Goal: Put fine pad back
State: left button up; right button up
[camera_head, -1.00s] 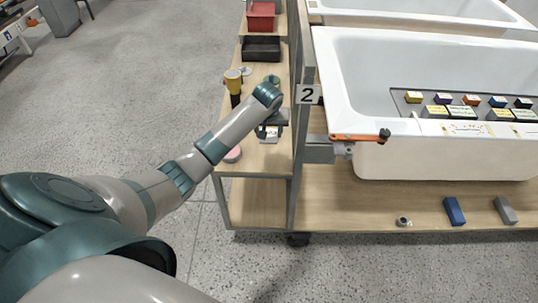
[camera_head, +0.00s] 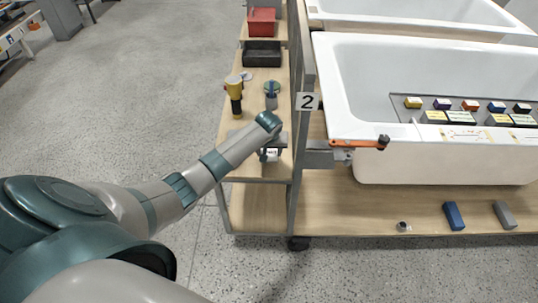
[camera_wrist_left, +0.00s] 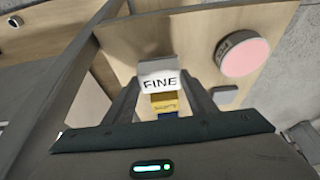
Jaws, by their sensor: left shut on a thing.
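The fine pad, with a white face marked "FINE" (camera_wrist_left: 159,80), is between the two fingers of my left gripper (camera_wrist_left: 163,88) in the left wrist view. The fingers are shut on it. Yellow and blue parts show just below the white face. In the head view my left gripper (camera_head: 268,146) is over the wooden side shelf (camera_head: 232,170), and the white face of the fine pad (camera_head: 271,154) shows under it. I cannot tell whether the pad touches the shelf. My right gripper is out of view.
A round pink pad (camera_wrist_left: 245,54) lies on the shelf beside the gripper. The white tub (camera_head: 345,120) and frame post are at right.

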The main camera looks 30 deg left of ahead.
pick_arm(q)
jog(key=shift+f, duration=1.15)
jog(key=shift+f, duration=0.1)
jog(key=o, duration=1)
jog(key=shift+o, duration=0.2)
jog(key=v, duration=1.2)
jog(key=shift+b, duration=0.4)
